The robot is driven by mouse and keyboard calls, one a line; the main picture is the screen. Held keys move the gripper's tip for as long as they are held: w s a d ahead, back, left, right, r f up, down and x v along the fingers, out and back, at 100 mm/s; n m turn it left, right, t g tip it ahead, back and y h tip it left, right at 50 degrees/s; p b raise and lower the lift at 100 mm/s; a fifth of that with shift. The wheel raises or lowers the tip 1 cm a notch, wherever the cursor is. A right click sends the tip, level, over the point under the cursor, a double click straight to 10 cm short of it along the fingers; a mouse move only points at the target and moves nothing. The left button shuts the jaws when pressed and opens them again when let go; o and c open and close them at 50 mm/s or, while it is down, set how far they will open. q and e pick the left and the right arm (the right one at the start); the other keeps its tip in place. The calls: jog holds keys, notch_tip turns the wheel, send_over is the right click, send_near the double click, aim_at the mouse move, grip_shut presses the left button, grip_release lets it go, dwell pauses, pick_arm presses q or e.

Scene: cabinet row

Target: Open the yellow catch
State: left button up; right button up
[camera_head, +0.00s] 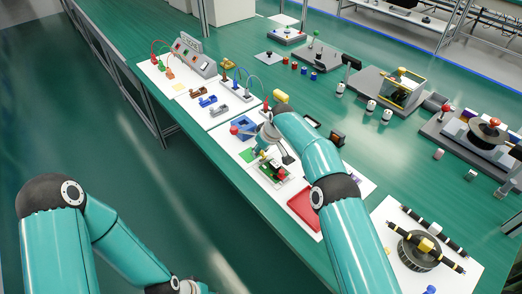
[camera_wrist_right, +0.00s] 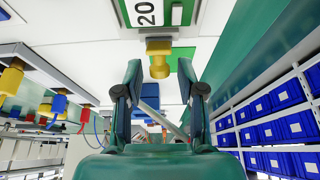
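My right gripper (camera_head: 267,140) is over the white panels on the bench, partly hidden by its own wrist. In the right wrist view its two fingers (camera_wrist_right: 160,84) are apart, with nothing held between them. A yellow block-shaped part (camera_wrist_right: 158,58), perhaps the catch, is just beyond the fingertips, roughly centred between them, against a white surface. I cannot tell whether it touches a finger. In the head view a yellow piece (camera_head: 281,97) shows beside my right wrist; I cannot tell whether it is the same part. My left arm is at lower left, its gripper out of view.
A green board with small red and yellow parts (camera_head: 272,172) and a red tray (camera_head: 304,208) lie near the right gripper. A blue box (camera_head: 243,127) is to its left. Coloured latches (camera_head: 207,99) and a sloped control box (camera_head: 194,56) stand farther left. The floor at left is clear.

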dwell(0.3)
jog(key=v, duration=1.2)
